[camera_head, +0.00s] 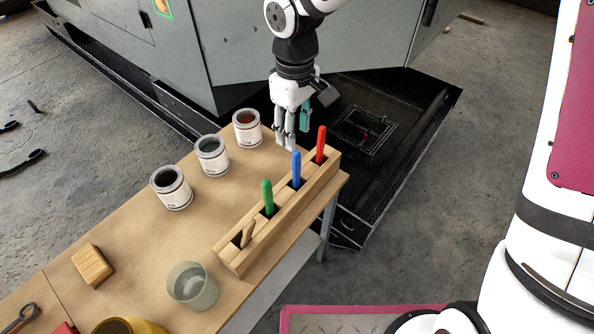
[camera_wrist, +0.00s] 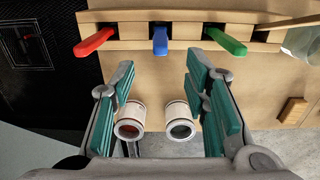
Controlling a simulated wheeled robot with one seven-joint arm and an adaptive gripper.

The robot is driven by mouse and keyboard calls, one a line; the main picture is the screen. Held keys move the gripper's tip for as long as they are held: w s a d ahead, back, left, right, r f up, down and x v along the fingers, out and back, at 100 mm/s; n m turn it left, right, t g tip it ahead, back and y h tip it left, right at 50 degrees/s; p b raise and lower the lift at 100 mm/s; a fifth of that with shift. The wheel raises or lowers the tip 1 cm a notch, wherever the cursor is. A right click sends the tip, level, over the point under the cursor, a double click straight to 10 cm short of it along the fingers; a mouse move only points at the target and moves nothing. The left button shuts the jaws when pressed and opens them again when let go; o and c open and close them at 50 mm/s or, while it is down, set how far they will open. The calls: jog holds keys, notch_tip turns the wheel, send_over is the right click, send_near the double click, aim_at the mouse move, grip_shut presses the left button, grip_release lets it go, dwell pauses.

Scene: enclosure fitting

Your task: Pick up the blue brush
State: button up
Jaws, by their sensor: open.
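The blue brush (camera_head: 296,168) stands handle up in a slot of the wooden holder (camera_head: 231,257), between the red brush (camera_head: 321,145) and the green brush (camera_head: 268,196). Only its handle shows; the lower part is hidden in the holder. In the wrist view the blue handle (camera_wrist: 160,40) is near the top centre, beyond the fingertips and roughly in line with the gap between them. My gripper (camera_head: 289,140) is open and empty, pointing down above the far end of the table, behind the holder in the head view. Its green-padded fingers (camera_wrist: 203,68) show apart in the wrist view.
Several paint cans, one with red paint (camera_head: 247,127), stand along the table's left side. A glass cup (camera_head: 192,287) and a wooden block (camera_head: 92,265) are nearer. A large grey machine (camera_head: 200,50) rises behind the table. The middle of the tabletop (camera_head: 150,240) is clear.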

aim_at(296, 170)
notch_tip(296, 170, down, 14)
jog(key=shift+d+r, duration=0.1)
dwell(0.5)
jog(key=shift+c, duration=0.3)
grip_shut()
